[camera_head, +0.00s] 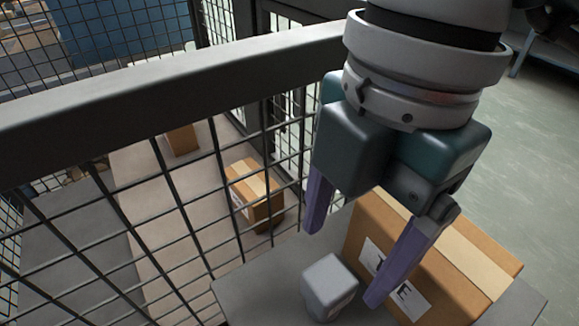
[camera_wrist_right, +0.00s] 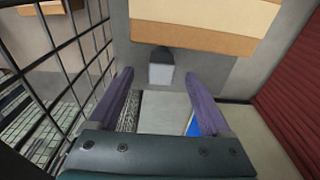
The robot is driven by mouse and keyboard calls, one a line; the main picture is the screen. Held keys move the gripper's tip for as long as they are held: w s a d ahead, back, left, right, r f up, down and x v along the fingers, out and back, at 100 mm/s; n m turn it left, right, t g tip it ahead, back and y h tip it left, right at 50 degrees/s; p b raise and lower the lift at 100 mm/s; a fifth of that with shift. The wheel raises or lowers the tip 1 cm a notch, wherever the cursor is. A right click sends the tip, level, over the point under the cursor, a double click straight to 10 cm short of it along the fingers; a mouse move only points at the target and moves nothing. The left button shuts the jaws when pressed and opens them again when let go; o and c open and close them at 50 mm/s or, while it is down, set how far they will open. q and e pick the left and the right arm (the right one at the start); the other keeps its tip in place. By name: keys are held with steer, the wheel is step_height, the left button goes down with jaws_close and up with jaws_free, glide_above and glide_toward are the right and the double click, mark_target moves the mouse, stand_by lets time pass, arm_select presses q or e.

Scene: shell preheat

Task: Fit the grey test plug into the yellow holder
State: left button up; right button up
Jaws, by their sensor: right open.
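A small light grey block (camera_head: 328,285), which looks like the grey test plug, stands on a grey surface (camera_head: 255,285) beside a cardboard box. In the right wrist view the block (camera_wrist_right: 161,74) shows ahead, between the two fingertips in the picture. My right gripper (camera_head: 342,267) has its purple fingers spread, with nothing held between them. It points down near the block; the exact gap to it is hard to tell. No yellow holder is visible in either view. My left gripper does not show.
A large cardboard box (camera_head: 465,255) stands right beside the grey block. A wire mesh fence with a thick dark top rail (camera_head: 170,85) runs along the left. Another cardboard box (camera_head: 255,190) lies beyond the mesh. Open floor (camera_head: 535,150) shows at the right.

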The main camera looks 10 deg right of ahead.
mark_target(331, 276)
steer(key=f, duration=0.1)
steer(key=a+f+b, duration=0.1)
steer(key=f, duration=0.3)
steer(key=shift+s+a+f+b, duration=0.1)
steer(key=shift+s+a+b, duration=0.05)
steer(key=shift+s+b, duration=0.2)
steer(key=shift+c, duration=0.5)
jaws_close()
